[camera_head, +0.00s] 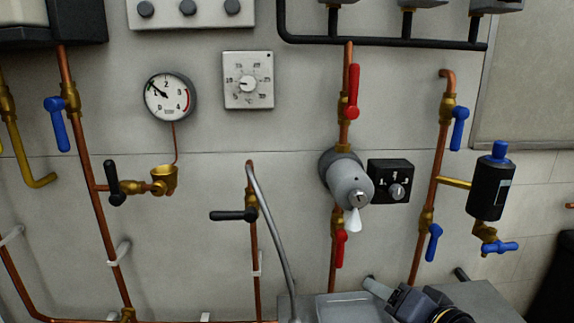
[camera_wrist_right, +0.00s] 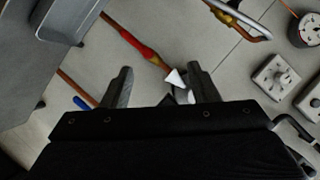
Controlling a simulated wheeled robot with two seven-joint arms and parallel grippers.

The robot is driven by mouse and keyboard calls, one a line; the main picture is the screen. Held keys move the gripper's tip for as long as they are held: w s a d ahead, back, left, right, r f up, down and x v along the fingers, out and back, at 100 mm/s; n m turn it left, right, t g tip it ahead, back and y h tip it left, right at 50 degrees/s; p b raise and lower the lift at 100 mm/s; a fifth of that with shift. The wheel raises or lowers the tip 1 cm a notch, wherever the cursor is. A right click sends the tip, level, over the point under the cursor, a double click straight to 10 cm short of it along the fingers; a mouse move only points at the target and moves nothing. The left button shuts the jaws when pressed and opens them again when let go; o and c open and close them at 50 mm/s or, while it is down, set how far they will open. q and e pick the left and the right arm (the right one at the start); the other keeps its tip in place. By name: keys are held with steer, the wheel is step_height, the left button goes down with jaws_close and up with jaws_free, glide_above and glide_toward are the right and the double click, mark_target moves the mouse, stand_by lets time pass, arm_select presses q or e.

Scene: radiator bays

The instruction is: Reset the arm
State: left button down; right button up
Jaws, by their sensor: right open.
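My right gripper (camera_head: 416,281) is low in the head view, in front of the wall and right of the grey tray. Its two fingers are spread apart, and they also show in the wrist view (camera_wrist_right: 162,86) with nothing gripped. A white pointed tip (camera_wrist_right: 175,79) shows between the fingers in the wrist view, seemingly beyond them. In the head view, a white pointed lever (camera_head: 355,220) hangs under the grey round unit (camera_head: 347,180), above and left of my right gripper. My left gripper is not in view.
Copper pipes with a red-handled valve (camera_head: 353,90) and blue-handled valves (camera_head: 459,128) run up the wall. A pressure gauge (camera_head: 169,97) and dial plate (camera_head: 248,80) are mounted higher. A black bottle-shaped unit (camera_head: 490,185) is at right. A grey tray (camera_head: 350,306) stands below.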

steer(key=s+d+f+n+g, duration=0.35)
steer(key=s+f+g, duration=0.25)
steer(key=s+f, duration=0.7)
steer(key=s+r+g+h+p, duration=0.1)
steer(key=s+r+p, duration=0.2)
steer(key=r+p, duration=1.6)
steer(key=shift+s+a+r+n, duration=0.15)
steer(key=shift+a+r+n, duration=0.2)
steer(key=shift+r, duration=0.25)
steer(key=shift+o, duration=0.3)
steer(key=n+t+h+b, duration=0.25)
steer(key=t+b, duration=0.35)
steer(key=t, duration=0.6)
glide_toward(359, 202)
steer(key=w, duration=0.2)
steer(key=shift+m+h, duration=0.25)
steer(key=shift+h, duration=0.1)
steer(key=w, duration=0.7)
steer(key=shift+w+a+f+p, duration=0.1)
steer(key=shift+w+a+p, duration=0.1)
steer(key=shift+a+p, duration=0.2)
